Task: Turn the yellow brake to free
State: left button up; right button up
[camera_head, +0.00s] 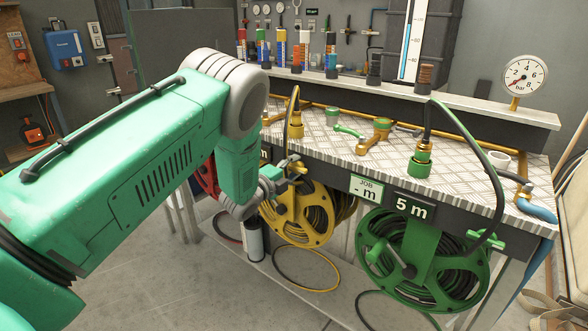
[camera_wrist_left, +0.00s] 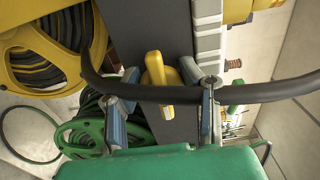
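My left gripper (camera_head: 290,172) is at the bench's front edge, at the top of the yellow hose reel (camera_head: 273,230). In the left wrist view its two fingers (camera_wrist_left: 160,80) are apart, one on each side of a yellow handle (camera_wrist_left: 155,66), which looks like the brake. I cannot tell if either finger touches it. A dark hose crosses the handle and fingers in that view and hides part of them. In the head view the gripper and arm largely hide the handle. The yellow reel also shows in the left wrist view (camera_wrist_left: 28,78). My right gripper is not in view.
A green reel (camera_head: 438,262) hangs to the right under a "5 m" sign (camera_head: 411,208). A "- m" job sign (camera_head: 366,189) is beside it. Brass and green fittings (camera_head: 376,135) stand on the bench top (camera_head: 460,195). A pressure gauge (camera_head: 525,76) is at right.

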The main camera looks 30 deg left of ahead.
pick_arm(q)
jog(key=shift+s+f+n, duration=0.1)
jog(key=shift+f+n, duration=0.1)
jog(key=shift+n, duration=0.1)
jog(key=n+p, duration=0.1)
jog(key=n, duration=0.3)
jog(key=shift+f, duration=0.2)
jog(key=n, duration=0.4)
jog(key=shift+s+d+f+n+p, duration=0.1)
jog(key=shift+f+n+p, duration=0.1)
jog(key=shift+n+p, duration=0.1)
jog(key=n, duration=0.4)
jog(key=shift+d+f, duration=0.15)
jog(key=n, duration=0.4)
jog(key=shift+d+f, duration=0.1)
jog(key=shift+n, duration=0.4)
jog(key=o, duration=1)
jog(key=shift+o, duration=0.8)
jog(key=shift+r, duration=0.2)
